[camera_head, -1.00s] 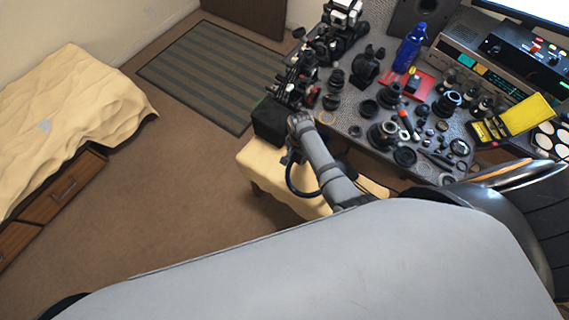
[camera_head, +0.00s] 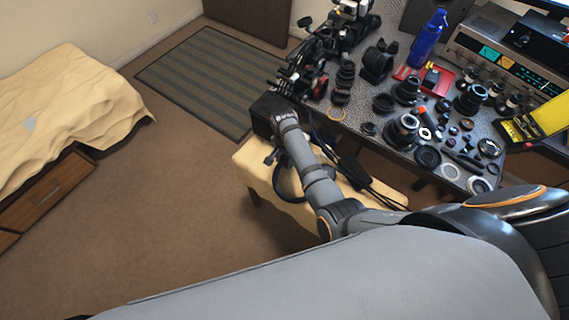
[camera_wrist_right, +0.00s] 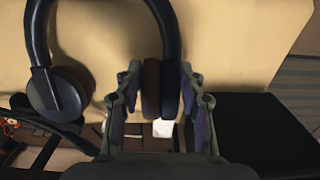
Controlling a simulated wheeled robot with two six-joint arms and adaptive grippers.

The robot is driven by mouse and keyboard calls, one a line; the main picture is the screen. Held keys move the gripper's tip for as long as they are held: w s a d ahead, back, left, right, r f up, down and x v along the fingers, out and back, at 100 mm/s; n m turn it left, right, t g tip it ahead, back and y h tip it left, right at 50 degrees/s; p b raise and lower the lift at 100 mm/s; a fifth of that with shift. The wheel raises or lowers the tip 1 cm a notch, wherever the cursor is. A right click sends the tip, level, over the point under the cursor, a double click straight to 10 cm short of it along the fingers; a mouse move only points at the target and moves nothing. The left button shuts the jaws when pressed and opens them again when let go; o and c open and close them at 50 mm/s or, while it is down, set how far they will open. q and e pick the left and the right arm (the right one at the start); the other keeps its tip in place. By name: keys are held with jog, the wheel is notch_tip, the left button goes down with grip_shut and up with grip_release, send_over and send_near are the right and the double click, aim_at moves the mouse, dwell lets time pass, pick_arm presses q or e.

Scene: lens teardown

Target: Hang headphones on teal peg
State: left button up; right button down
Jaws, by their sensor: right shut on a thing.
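Dark headphones (camera_wrist_right: 170,25) with brown-padded ear cups fill the upper part of the right wrist view. My right gripper (camera_wrist_right: 160,90) has its fingers on both sides of one ear cup and is shut on it. The other ear cup (camera_wrist_right: 58,92) hangs free to the left, over a cream surface. In the head view my right gripper (camera_head: 272,157) is small and partly hidden by my arm, beside the cream-covered seat. Part of the dark headphones' curve (camera_head: 279,186) shows just below it. I cannot make out a teal peg. My left gripper is not in view.
The cream-covered seat (camera_head: 245,162) stands beside the cluttered workbench (camera_head: 343,118). A black box-like block (camera_head: 263,112) is at the bench's near left corner. Dark cables (camera_head: 362,178) lie right of my arm. The brown floor (camera_head: 150,210) to the left is clear.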

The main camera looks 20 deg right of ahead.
jog(key=shift+w+r, duration=0.1)
jog(key=c, duration=0.8)
grip_release()
jog(key=shift+f, duration=0.3)
jog(key=shift+f+b, duration=0.15)
jog(key=shift+b, duration=0.5)
notch_tip(320, 180, up, 11)
jog(key=p, duration=1.3)
jog(key=shift+d, duration=0.1)
